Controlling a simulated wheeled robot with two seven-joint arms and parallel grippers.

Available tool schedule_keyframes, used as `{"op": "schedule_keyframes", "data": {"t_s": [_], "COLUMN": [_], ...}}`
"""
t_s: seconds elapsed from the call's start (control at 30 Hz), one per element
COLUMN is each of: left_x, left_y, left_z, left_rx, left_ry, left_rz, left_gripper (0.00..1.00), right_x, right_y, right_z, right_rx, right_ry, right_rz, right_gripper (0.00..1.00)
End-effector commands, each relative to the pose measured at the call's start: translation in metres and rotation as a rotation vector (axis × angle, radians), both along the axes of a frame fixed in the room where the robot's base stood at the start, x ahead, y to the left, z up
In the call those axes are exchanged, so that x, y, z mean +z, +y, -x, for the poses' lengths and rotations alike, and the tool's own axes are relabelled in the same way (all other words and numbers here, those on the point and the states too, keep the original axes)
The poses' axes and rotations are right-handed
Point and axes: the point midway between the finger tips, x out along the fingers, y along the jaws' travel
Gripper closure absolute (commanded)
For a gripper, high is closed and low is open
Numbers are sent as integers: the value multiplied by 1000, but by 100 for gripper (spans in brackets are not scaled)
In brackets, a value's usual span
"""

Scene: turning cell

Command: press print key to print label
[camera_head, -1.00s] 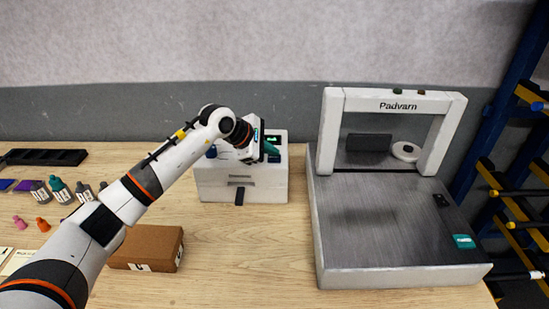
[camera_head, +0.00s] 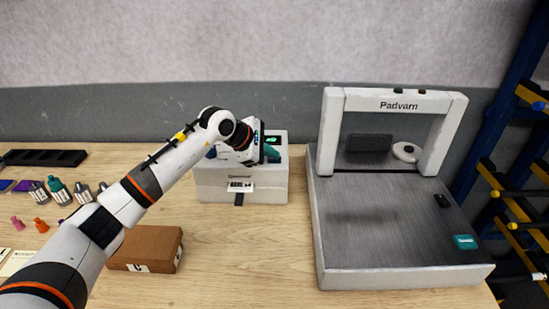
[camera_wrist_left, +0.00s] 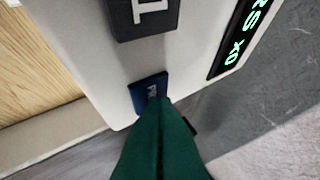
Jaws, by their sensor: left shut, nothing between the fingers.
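The white label printer (camera_head: 213,188) stands on the table, mid-left in the head view. A white printed label (camera_head: 241,186) sticks out of its front slot. In the left wrist view, the blue print key (camera_wrist_left: 147,84) shows on the printer's pale top. My left gripper (camera_head: 270,153) is over the printer top in the head view. Its green fingers (camera_wrist_left: 156,103) are shut and empty in the wrist view, with their tips at the key, covering part of it. Whether the key is pushed down cannot be told. My right gripper is not in view.
The printer's lit display (camera_wrist_left: 237,38) lies beside the key. A large grey-bedded Padvarn machine (camera_head: 385,225) stands to the right. A brown box (camera_head: 146,249) and small bottles (camera_head: 57,190) are at left. The table in front of the printer is clear.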

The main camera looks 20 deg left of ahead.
Motion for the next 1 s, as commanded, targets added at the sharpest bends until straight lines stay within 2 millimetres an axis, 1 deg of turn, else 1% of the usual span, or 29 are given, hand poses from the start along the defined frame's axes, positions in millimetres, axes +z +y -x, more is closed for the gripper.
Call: {"op": "schedule_keyframes", "data": {"t_s": [0.33,0.77,1.0], "left_x": [15,19,40], "left_y": [0,0,0], "left_z": [0,0,0], "left_rx": [-1,1,0], "left_ry": [1,0,-1], "left_rz": [-1,-1,-1], "left_gripper": [100,100,100], "right_x": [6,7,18], "right_y": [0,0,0], "right_z": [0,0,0], "right_rx": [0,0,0], "right_ry": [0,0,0], "right_rz": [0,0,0], "right_gripper": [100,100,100]}}
